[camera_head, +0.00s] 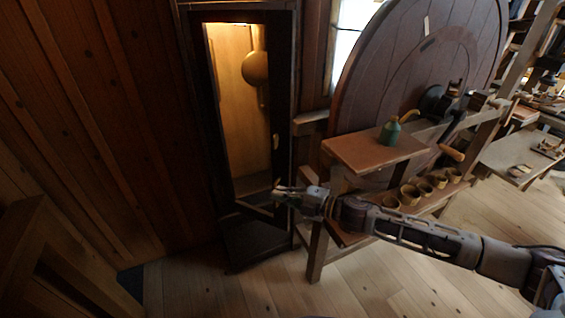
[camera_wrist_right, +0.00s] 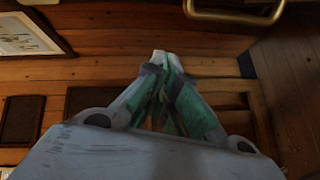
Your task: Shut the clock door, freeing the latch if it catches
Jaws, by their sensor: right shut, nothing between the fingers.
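The tall dark clock case (camera_head: 297,85) stands against the plank wall in the head view. Its framed clock door (camera_head: 214,130) surrounds a lit opening where a round pendulum bob (camera_head: 255,68) hangs. A small pale fitting (camera_head: 276,141), perhaps the latch, shows on the door's right side. I cannot tell whether the door is flush with the case or ajar. My right gripper (camera_head: 277,190) is shut and empty in front of the lower right of the door; contact is unclear. Its closed fingertips (camera_wrist_right: 162,60) also show in the wrist view. My left gripper is out of view.
Floor in front (camera_head: 200,285) is clear.

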